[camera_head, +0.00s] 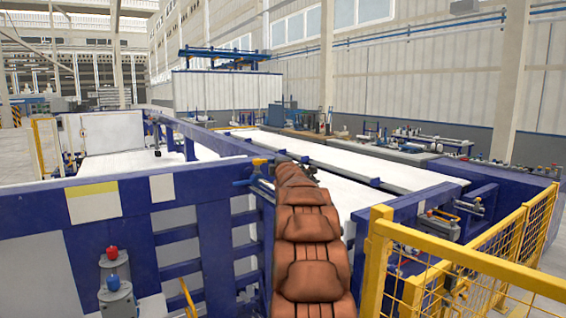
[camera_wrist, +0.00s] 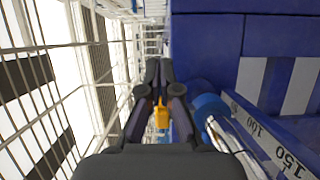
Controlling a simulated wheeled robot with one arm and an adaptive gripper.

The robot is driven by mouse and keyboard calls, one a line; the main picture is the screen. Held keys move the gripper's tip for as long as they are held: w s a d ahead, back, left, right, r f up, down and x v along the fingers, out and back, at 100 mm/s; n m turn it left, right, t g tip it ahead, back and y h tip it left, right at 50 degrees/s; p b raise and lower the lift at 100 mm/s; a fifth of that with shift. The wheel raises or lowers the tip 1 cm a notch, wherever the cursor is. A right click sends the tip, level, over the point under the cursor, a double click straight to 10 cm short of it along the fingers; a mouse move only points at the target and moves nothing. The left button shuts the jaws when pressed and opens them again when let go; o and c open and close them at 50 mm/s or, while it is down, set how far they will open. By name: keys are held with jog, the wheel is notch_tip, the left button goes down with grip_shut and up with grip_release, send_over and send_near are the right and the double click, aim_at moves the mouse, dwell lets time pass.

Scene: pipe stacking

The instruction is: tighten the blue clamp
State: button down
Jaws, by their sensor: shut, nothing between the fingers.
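A blue part that looks like the clamp (camera_head: 242,182) sits on the top edge of the blue frame in the head view, just left of the end of my arm. In the wrist view a rounded blue part (camera_wrist: 208,105) lies close to the right of my gripper (camera_wrist: 159,66). My gripper points up the picture there, with its dark fingers together and holding nothing. A small yellow piece (camera_wrist: 161,117) shows between the finger linkages; I cannot tell what it is. My arm hides part of the frame in the head view, and contact with the clamp cannot be made out.
A blue frame wall (camera_head: 150,185) stands at the left, with a red knob (camera_head: 112,253) and a blue knob (camera_head: 113,283) in front. A yellow mesh fence (camera_head: 460,265) stands at the right. White beds (camera_head: 360,165) lie behind.

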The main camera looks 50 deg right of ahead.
jog(key=shift+w+d+r+p, duration=0.15)
jog(key=shift+w+d+p, duration=0.3)
jog(key=shift+d+p, duration=0.1)
dwell(0.4)
jog(key=s+d, duration=0.3)
jog(key=s, duration=0.9)
jog(key=shift+s+b, duration=0.35)
jog(key=shift+b, duration=0.05)
